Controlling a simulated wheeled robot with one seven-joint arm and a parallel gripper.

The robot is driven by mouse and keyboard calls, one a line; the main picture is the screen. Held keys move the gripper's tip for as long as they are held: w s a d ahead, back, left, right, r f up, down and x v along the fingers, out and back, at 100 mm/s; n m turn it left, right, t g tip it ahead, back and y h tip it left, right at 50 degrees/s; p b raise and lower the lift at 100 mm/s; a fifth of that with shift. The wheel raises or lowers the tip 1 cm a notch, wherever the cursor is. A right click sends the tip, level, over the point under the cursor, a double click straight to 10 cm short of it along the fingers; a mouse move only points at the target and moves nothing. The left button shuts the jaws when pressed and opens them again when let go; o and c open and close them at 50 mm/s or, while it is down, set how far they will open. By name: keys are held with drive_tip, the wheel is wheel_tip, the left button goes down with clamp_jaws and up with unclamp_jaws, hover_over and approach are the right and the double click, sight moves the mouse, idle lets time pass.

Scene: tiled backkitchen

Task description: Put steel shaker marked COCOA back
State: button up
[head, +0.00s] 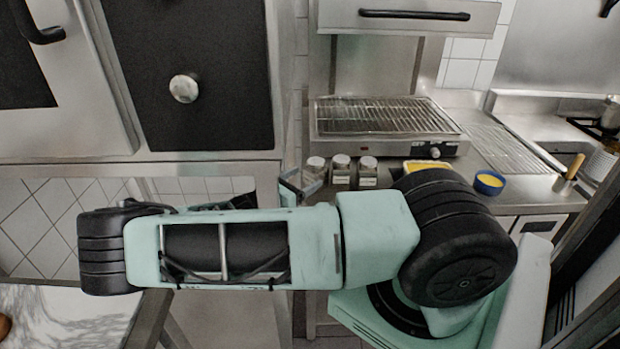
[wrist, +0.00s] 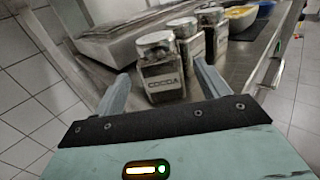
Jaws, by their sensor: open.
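The steel shaker marked COCOA (wrist: 163,87) stands upright on the steel counter in the wrist view, its label facing my gripper. It appears to be the leftmost of three shakers in the head view (head: 315,167). My gripper (wrist: 161,71) is open, with one finger to each side of the COCOA shaker in the picture. Gaps show on both sides, and neither finger visibly touches it. I cannot tell how deep it sits between the fingers.
Two similar shakers, a middle one (head: 341,170) and a right one (head: 368,171), stand close beside it. Behind them is a grill (head: 385,118). A yellow-filled container (head: 428,165) and a blue bowl (head: 489,183) stand farther right. The counter's front edge runs close by.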

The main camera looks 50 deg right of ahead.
drive_tip(key=a+b, duration=0.1)
drive_tip(key=a, duration=0.7)
drive_tip(key=shift+w+a+b, duration=0.15)
drive_tip(key=shift+w+b, duration=0.2)
drive_tip(key=shift+b, duration=0.05)
drive_tip(key=shift+f, duration=0.1)
